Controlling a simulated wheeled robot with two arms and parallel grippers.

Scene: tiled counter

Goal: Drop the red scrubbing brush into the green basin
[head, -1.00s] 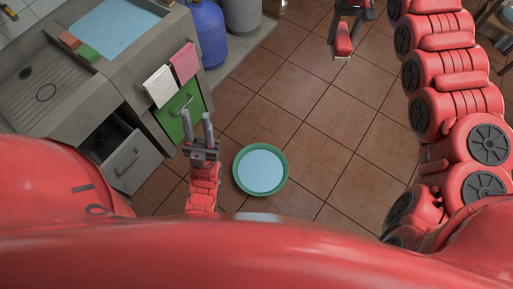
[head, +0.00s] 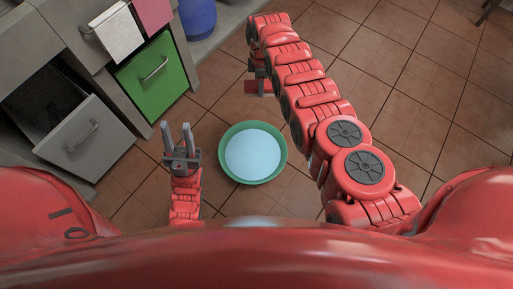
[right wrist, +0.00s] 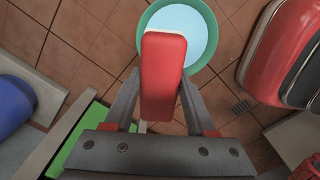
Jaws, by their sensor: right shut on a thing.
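The green basin (head: 252,125) stands on the tiled floor in the middle of the head view, with a light blue surface inside. My right gripper (right wrist: 162,78) is shut on the red scrubbing brush (right wrist: 163,65), seen between its fingers in the right wrist view. There the brush overlaps the lower rim of the basin (right wrist: 213,34). In the head view the brush (head: 252,87) shows beyond the basin's far rim, and my arm partly hides the right gripper (head: 258,80). My left gripper (head: 177,126) is open and empty, left of the basin.
A grey counter unit stands at the left with an open grey drawer (head: 90,138) and a green door (head: 152,80). A blue gas cylinder (head: 197,17) stands behind. The floor right of my right arm is clear.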

